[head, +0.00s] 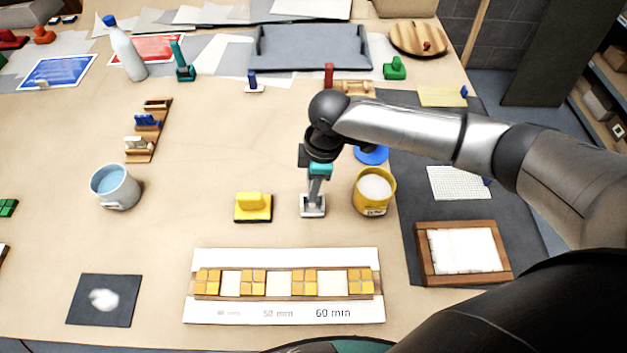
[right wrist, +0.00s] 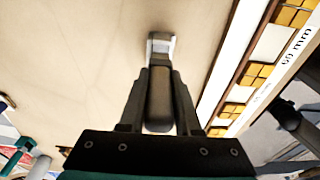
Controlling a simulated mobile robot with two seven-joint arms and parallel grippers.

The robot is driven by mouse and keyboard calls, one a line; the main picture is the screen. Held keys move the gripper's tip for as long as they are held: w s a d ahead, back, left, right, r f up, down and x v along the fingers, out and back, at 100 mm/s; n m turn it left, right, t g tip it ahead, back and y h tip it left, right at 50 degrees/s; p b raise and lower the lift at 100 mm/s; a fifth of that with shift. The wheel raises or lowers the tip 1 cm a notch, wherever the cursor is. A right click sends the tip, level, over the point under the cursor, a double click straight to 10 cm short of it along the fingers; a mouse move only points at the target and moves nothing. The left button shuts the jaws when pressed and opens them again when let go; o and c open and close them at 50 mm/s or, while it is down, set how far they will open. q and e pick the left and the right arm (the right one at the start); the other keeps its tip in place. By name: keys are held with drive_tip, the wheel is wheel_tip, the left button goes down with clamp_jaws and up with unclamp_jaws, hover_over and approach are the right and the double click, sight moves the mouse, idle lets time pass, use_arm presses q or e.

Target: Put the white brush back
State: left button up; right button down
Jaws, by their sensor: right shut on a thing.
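My right gripper (head: 317,180) reaches down over the middle of the table from the right. It is shut on an upright tool with a grey handle and a pale, whitish foot, which I take for the white brush (head: 313,207). In the right wrist view the gripper (right wrist: 159,100) has its fingers on both sides of the grey handle, and the brush's pale foot (right wrist: 161,43) shows beyond the fingertips. The foot is at or just above the table; I cannot tell whether it touches. My left gripper is not in view.
A yellow float (head: 253,208) lies left of the brush, and a yellow cup (head: 373,193) stands close on its right. A tile strip (head: 285,312) lies in front. A wooden rack (head: 150,128) with blue and cream tools stands left, behind a blue-filled mug (head: 115,187).

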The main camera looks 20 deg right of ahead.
drive_tip(key=c, duration=0.6)
unclamp_jaws()
wheel_tip(320, 180, up, 13)
drive_tip(key=d, duration=0.1)
drive_tip(key=shift+s+d+p, duration=0.2)
drive_tip(key=shift+d+p, duration=0.05)
drive_tip(key=shift+p, duration=0.15)
